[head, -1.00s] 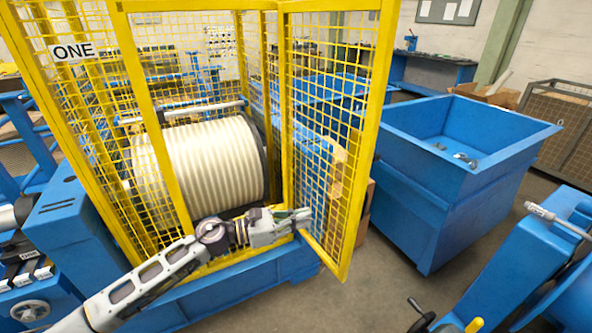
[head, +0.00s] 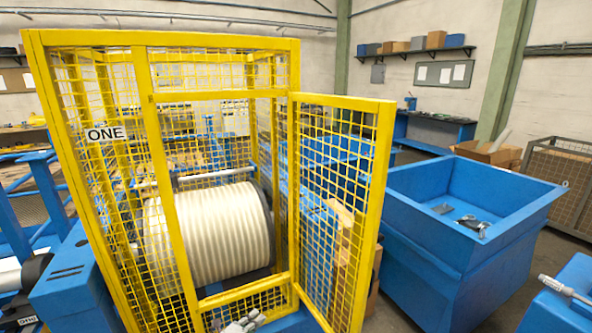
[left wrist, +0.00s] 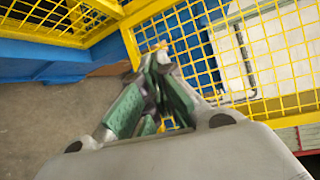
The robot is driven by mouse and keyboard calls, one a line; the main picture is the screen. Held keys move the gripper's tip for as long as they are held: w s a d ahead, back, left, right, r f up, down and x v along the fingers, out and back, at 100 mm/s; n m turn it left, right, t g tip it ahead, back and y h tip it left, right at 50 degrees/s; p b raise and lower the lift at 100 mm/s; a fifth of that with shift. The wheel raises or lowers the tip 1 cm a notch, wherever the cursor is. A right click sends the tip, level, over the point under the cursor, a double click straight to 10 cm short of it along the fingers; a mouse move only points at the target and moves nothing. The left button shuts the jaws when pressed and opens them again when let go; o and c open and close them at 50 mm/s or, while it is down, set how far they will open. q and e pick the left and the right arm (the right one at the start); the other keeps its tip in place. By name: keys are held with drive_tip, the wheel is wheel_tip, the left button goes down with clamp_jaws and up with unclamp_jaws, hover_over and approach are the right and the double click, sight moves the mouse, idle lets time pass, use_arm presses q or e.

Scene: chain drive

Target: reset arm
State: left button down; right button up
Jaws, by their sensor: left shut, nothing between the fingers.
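My left gripper (head: 246,321) shows at the bottom edge of the head view, in front of the yellow mesh cage (head: 164,180). Its arm is mostly below the frame. In the left wrist view the same gripper (left wrist: 158,55) has its fingers together, with nothing held, and yellow mesh behind them. The cage's mesh door (head: 340,215) stands swung out to the right. Inside the cage is a ribbed cream drum (head: 215,232). My right gripper is not in view.
A large blue bin (head: 465,245) with a few small metal parts (head: 472,225) stands right of the door. A blue machine with a grey handle (head: 565,288) is at the lower right. A wire crate (head: 560,180) stands behind the bin. A strip of floor is free beside the door.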

use_arm(q)
drive_tip(key=s+a+f+n+g+y+p, duration=0.2)
drive_tip(key=s+a+f+n, duration=0.25)
drive_tip(key=s+f, duration=0.3)
drive_tip(key=s+a+f+n+g+y+p, duration=0.1)
drive_tip(key=s+a+f+n+y, duration=0.2)
drive_tip(key=s+f+n, duration=0.45)
drive_tip(key=s+a+f+n+g+y+p, duration=0.2)
drive_tip(key=s+a+f, duration=0.3)
drive_tip(key=f, duration=0.5)
drive_tip(key=s+f+n+g+p, duration=0.1)
drive_tip(key=s+f+n+g, duration=0.2)
drive_tip(key=s, duration=1.6)
drive_tip(key=s+f+n+g+y+p, duration=0.1)
drive_tip(key=s+f+n+g, duration=0.3)
drive_tip(key=s, duration=1.5)
wheel_tip(320, 180, down, 4)
drive_tip(key=n+p, duration=0.1)
drive_tip(key=n, duration=0.2)
drive_tip(key=shift+f, duration=0.15)
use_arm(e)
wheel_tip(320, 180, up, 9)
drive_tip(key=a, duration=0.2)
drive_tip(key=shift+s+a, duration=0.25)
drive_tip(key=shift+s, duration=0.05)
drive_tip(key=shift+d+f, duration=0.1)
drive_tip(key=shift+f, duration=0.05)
